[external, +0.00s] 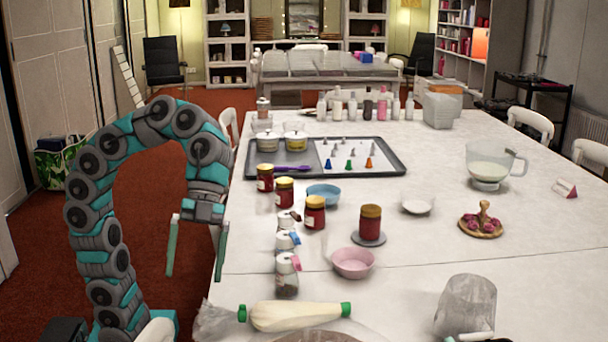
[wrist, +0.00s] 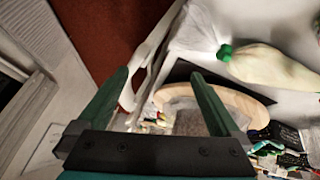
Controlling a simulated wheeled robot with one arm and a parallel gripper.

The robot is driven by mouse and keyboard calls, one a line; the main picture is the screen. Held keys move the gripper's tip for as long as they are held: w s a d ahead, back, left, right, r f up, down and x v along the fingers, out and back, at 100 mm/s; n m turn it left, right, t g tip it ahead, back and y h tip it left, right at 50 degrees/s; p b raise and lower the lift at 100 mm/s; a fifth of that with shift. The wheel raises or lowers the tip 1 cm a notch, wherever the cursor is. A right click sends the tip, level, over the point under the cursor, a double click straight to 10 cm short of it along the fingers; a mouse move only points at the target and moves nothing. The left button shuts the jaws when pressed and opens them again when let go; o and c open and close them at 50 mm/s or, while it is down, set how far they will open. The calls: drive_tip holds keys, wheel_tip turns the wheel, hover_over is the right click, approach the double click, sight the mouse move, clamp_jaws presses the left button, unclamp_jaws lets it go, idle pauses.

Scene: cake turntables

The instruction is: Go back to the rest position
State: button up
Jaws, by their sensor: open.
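My gripper (external: 196,250) hangs at the end of my arched arm, beyond the left edge of the long white table (external: 400,258). Its two green fingers point down and stand wide apart, with nothing between them in the external view. In the wrist view my gripper (wrist: 160,90) is also open. Past its fingers a round wooden-rimmed item (wrist: 255,108) shows, with a cream piping bag (wrist: 275,68) with a green cap beyond it.
Near the table's left edge stand spice jars (external: 287,274), red jars (external: 315,213) and a pink bowl (external: 353,263). The piping bag (external: 295,316) lies at the front. A dark tray (external: 385,160) sits farther back. Red carpet (external: 145,235) is open left of the table.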

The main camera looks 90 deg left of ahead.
drive_tip(key=s+a+f+n+y+b, duration=0.1)
drive_tip(key=s+a+f+n+y, duration=0.1)
drive_tip(key=s+a+f+n, duration=0.2)
drive_tip(key=s+a+f+n+y+b, duration=0.1)
drive_tip(key=s+a+f+n, duration=0.3)
drive_tip(key=a+f, duration=0.6)
drive_tip(key=s+a+f+n+y+b, duration=0.1)
drive_tip(key=s+a+f+n+y, duration=0.2)
drive_tip(key=a+f+n, duration=0.4)
wheel_tip(320, 180, down, 9)
drive_tip(key=shift+s+r+y, duration=0.1)
drive_tip(key=shift+s+y, duration=0.3)
drive_tip(key=shift+s, duration=0.45)
drive_tip(key=shift+a, duration=0.1)
